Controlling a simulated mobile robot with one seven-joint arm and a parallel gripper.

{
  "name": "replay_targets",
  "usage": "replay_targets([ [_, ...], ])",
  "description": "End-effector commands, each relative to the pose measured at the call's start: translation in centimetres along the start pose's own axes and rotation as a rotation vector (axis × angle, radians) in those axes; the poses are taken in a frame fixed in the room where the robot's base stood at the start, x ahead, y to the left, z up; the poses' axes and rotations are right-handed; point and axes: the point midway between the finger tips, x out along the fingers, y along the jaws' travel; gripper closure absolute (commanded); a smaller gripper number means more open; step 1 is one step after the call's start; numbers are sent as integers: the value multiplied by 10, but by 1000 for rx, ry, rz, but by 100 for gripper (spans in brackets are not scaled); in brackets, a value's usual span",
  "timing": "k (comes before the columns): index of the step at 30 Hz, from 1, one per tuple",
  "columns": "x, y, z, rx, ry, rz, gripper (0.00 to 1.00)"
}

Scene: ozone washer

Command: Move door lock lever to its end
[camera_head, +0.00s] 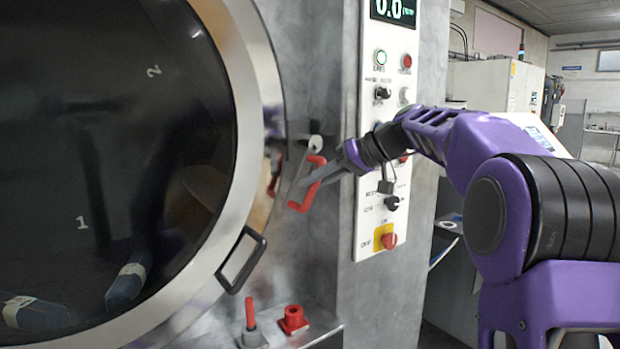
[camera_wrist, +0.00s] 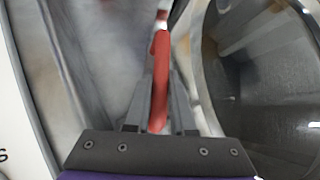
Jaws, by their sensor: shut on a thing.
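The red door lock lever (camera_head: 303,206) is beside the right rim of the round door (camera_head: 240,75) in the head view. It runs down from a grey pivot, with its lower end bent to the left. My gripper (camera_head: 312,180) reaches it from the right, and its fingers cross the lever's middle. In the wrist view my gripper (camera_wrist: 158,105) has a finger on each side of the red lever (camera_wrist: 160,65) and is shut on it. The fingers hide part of the lever in the head view.
A black door handle (camera_head: 240,262) juts out below the lever. A control panel (camera_head: 375,225) with knobs and buttons stands close on the right, behind my arm. A red fitting (camera_head: 293,320) and a red-topped post (camera_head: 250,315) stand on the ledge below.

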Motion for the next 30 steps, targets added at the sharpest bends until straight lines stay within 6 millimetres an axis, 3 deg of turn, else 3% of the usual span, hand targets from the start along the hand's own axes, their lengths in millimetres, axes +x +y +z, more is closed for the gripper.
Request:
replay_targets([
  [15,-8,30,0,-286,-78,265,100],
  [30,-13,39,-2,-366,-100,342,100],
])
